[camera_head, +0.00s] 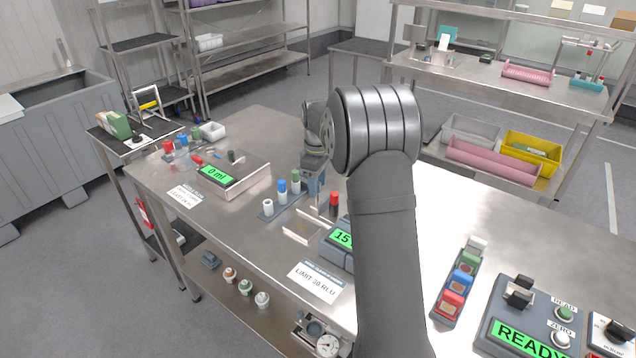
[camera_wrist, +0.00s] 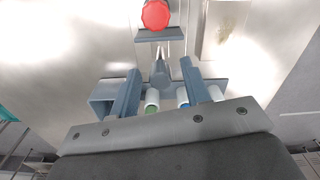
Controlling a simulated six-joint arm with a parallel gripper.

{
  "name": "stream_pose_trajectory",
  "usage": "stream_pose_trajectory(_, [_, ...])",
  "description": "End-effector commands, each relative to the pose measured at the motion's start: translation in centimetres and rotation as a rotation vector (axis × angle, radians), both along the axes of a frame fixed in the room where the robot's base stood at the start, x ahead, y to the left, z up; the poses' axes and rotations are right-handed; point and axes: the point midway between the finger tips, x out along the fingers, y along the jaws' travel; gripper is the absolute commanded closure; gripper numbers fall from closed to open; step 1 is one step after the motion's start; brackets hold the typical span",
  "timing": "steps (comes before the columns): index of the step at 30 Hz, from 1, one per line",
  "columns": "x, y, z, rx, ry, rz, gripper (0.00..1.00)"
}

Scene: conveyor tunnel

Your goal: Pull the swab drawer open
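My gripper (camera_wrist: 160,78) is open and points down over the steel table, near the vial rack (camera_head: 266,215). It also shows in the head view (camera_head: 315,185), partly hidden by my arm. A grey-blue knob-like piece (camera_wrist: 160,72) lies in the gap between the fingers, with visible space on both sides. A thin rod runs from it to a grey bar (camera_wrist: 163,34) below a red cap (camera_wrist: 155,15). The red-capped piece also shows in the head view (camera_head: 334,203), by the grey reader with green display (camera_head: 342,238). This looks like the swab drawer's front; how far it is open is unclear.
The rack holds white, blue and green capped vials close to my gripper. A "0 ml" scale (camera_head: 216,174) is to the left. A rack of coloured blocks (camera_head: 459,283) and a READY panel (camera_head: 520,335) are to the right.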

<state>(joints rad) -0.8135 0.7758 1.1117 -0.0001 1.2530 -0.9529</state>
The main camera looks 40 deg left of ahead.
Motion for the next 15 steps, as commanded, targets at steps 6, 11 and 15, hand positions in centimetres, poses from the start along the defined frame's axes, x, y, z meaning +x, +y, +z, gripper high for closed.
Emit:
stream_pose_trajectory(6, [0.0,0.0,0.2,0.000,0.000,0.000,0.57])
stream_pose_trajectory(11, [0.0,0.0,1.9,0.002,-0.002,0.000,0.57])
stream_pose_trajectory(15, [0.0,0.1,4.9,0.004,-0.003,0.000,0.57])
